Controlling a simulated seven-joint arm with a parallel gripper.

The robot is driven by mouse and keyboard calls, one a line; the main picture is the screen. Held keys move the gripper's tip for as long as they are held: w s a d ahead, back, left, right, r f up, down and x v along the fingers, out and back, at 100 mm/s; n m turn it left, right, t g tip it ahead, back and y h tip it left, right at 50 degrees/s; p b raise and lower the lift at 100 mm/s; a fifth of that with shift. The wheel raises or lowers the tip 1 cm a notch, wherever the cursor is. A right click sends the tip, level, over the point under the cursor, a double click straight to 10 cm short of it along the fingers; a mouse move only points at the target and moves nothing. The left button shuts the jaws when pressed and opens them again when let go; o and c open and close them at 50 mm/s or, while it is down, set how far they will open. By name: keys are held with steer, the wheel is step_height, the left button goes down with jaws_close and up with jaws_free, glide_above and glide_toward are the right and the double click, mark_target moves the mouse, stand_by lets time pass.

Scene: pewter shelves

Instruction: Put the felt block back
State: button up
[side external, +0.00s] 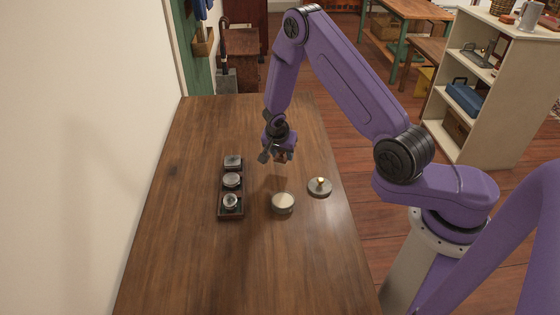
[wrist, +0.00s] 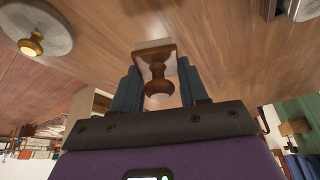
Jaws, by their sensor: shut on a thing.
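My gripper (side external: 277,151) is in the air above the table, beyond the round tin. In the wrist view my gripper (wrist: 158,72) is shut on the felt block (wrist: 154,53), a brown wooden block with a turned knob and a pale pad on its far face. In the side view only a small brown part of the felt block (side external: 282,157) shows under the fingers. It is clear of the table. A round grey tin (side external: 283,208) with a pale top surface stands on the table. A grey lid (side external: 320,190) with a brass knob lies beside it; the lid (wrist: 28,22) also shows in the wrist view.
The wooden table (side external: 180,260) is clear in front and at the far end. A pale wall runs along its left side.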

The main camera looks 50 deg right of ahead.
mark_target(279, 157)
steer(key=shift+w+f, duration=0.3)
steer(key=shift+f, duration=0.15)
steer(key=shift+w+d+f, duration=0.1)
steer(key=shift+w+f, duration=0.05)
steer(key=shift+f, duration=0.75)
steer(key=shift+w+f, duration=0.1)
steer(key=shift+f, duration=0.75)
steer(key=shift+f, duration=0.1)
steer(key=o, duration=1.2)
steer(key=v, duration=1.2)
